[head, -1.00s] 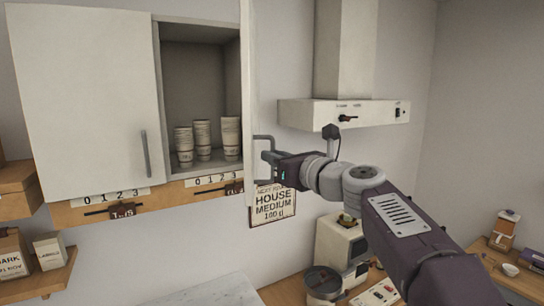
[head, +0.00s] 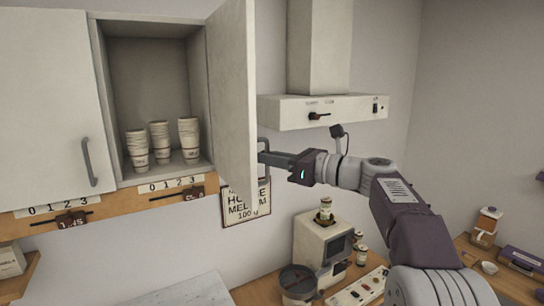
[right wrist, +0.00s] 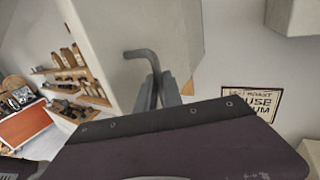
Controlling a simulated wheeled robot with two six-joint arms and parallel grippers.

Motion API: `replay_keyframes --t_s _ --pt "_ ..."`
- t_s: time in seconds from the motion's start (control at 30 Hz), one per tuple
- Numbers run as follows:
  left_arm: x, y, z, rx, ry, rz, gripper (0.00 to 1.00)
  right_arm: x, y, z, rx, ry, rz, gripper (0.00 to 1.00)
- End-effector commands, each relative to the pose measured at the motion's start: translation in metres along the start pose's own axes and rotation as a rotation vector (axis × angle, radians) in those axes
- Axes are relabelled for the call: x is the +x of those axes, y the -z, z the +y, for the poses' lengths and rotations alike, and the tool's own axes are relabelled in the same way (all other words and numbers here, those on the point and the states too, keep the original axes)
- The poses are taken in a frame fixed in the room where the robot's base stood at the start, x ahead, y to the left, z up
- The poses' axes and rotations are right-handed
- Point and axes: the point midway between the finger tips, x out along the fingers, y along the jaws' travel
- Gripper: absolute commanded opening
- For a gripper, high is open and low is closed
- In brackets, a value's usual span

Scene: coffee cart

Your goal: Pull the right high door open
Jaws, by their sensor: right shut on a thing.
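The right high door (head: 232,105) of the wall cupboard stands swung well open, its face turned toward the right in the head view. My right gripper (head: 268,159) is shut on the door's grey bar handle (head: 263,146). In the right wrist view the handle (right wrist: 150,62) runs down between the fingers, and the door (right wrist: 130,45) fills the upper middle. Inside the open cupboard (head: 150,80) stand several stacks of paper cups (head: 188,140). My left gripper is not in view.
The left high door (head: 50,110) is closed. A range hood (head: 325,110) hangs right of the open door. A sign (head: 246,207) is on the wall below.

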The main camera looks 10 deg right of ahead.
Motion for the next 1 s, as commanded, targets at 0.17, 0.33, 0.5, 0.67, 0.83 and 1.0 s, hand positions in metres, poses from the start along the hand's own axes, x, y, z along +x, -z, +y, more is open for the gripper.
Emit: replay_keyframes --t_s 0.17,0.33,0.5,0.67,0.83,1.0 --pt "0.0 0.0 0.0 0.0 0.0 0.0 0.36 0.0 -0.003 0.001 0.001 -0.001 -0.005 0.0" --pt "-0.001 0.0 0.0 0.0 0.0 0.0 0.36 0.0 -0.003 0.001 0.001 0.0 -0.006 0.0" --pt "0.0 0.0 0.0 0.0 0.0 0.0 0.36 0.0 -0.002 0.001 0.0 -0.001 -0.005 0.32" --pt "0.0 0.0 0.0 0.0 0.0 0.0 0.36 0.0 -0.002 0.0 0.0 0.0 -0.003 0.32" --pt "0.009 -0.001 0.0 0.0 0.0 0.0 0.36 -0.015 0.002 -0.001 -0.001 0.003 -0.003 0.32" --pt "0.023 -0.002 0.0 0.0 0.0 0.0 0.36 -0.053 0.003 -0.001 -0.002 0.005 -0.002 0.32"
